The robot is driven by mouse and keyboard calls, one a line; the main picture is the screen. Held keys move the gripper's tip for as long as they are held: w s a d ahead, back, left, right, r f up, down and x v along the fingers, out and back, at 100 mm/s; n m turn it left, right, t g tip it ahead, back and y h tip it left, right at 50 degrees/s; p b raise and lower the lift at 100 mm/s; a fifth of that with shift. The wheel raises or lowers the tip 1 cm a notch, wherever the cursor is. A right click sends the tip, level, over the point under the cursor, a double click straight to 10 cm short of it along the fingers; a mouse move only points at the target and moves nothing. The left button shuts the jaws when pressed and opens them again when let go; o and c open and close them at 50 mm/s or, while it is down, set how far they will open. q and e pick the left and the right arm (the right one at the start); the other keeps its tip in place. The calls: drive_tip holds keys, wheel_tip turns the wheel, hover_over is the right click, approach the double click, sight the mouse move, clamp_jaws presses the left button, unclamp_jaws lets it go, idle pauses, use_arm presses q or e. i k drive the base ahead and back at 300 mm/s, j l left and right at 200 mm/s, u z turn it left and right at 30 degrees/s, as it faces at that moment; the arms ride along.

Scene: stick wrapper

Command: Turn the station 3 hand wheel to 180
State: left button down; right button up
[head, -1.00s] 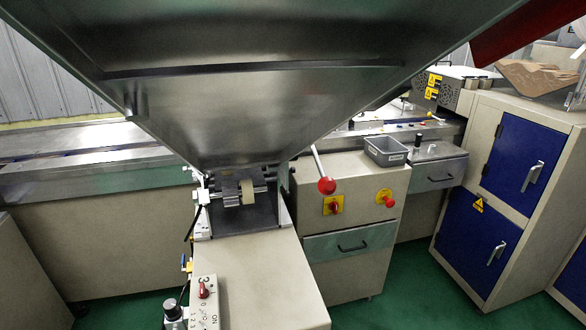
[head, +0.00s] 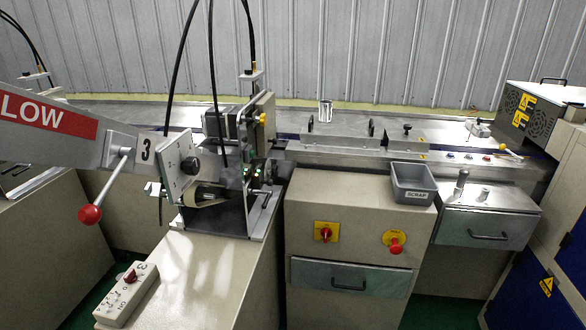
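Station 3 (head: 205,170) stands left of the middle, and a black "3" marks the plate on its left side. A light plate there carries a round black knob (head: 190,166) with small marks around it. I cannot tell for sure whether this knob is the hand wheel, and I cannot read any setting. A lever with a red ball (head: 90,213) hangs to the left of the plate. Neither of my grippers is in view, so nothing shows of where they are relative to the station.
A grey control box (head: 130,290) marked 3 with a red switch lies on the beige cabinet below. A grey SCRAP bin (head: 412,184) sits on the cabinet to the right. A sloping metal chute marked LOW (head: 45,125) juts in from the left. Green floor shows between cabinets.

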sight(273, 172)
drive_tip(key=i+l+u, duration=0.2)
drive_tip(key=l+u, duration=0.25)
drive_tip(key=l, duration=0.2)
drive_tip(key=l+u, duration=0.5)
drive_tip(key=l, duration=0.15)
drive_tip(key=l+u, duration=0.45)
drive_tip(key=l, duration=0.3)
drive_tip(key=k+l+u, duration=0.15)
drive_tip(key=l+u, duration=0.3)
drive_tip(key=l, duration=0.2)
